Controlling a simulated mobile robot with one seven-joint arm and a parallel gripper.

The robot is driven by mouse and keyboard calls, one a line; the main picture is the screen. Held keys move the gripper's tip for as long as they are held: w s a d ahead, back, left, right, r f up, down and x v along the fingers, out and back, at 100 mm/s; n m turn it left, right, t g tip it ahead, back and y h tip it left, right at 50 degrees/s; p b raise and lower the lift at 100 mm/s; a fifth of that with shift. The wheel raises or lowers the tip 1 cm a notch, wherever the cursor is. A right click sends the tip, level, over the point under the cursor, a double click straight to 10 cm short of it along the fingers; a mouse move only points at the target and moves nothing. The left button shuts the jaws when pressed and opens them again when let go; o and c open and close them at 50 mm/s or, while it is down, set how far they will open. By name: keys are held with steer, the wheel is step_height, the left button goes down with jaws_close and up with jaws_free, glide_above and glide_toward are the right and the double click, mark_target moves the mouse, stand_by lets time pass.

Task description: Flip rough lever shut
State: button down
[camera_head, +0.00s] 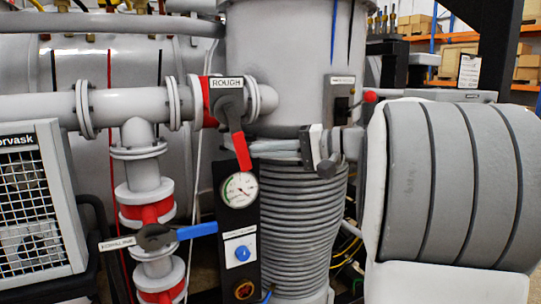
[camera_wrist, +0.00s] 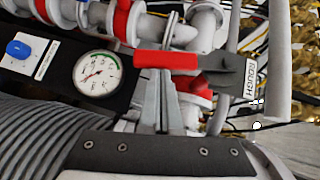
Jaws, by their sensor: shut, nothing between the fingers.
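The rough lever has a dark grey hub marked ROUGH and a red handle (camera_head: 242,150). In the head view it hangs down from the valve on the horizontal pipe, tilted slightly right, across the pipe's line. The red handle (camera_wrist: 166,60) and the grey hub (camera_wrist: 230,77) also show in the wrist view. My gripper (camera_head: 256,148) reaches in from the right with its fingers shut and empty. Its fingertips (camera_wrist: 160,74) are right beside the red handle. I cannot tell whether they touch it.
A round gauge (camera_head: 239,190) and a panel with a blue knob (camera_head: 242,253) sit below the lever. A second lever with a blue handle (camera_head: 197,230) is at the lower left. A ribbed grey bellows (camera_head: 300,230) stands below my gripper. Pipes crowd the left.

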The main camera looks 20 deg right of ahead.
steer(key=shift+a+f+m+y+b, duration=0.25)
steer(key=shift+a+f+b, duration=0.1)
steer(key=shift+a+b, duration=0.2)
steer(key=shift+a+f+m+y+b, duration=0.25)
steer(key=shift+a+f+b, duration=0.05)
steer(key=shift+a+b, duration=0.25)
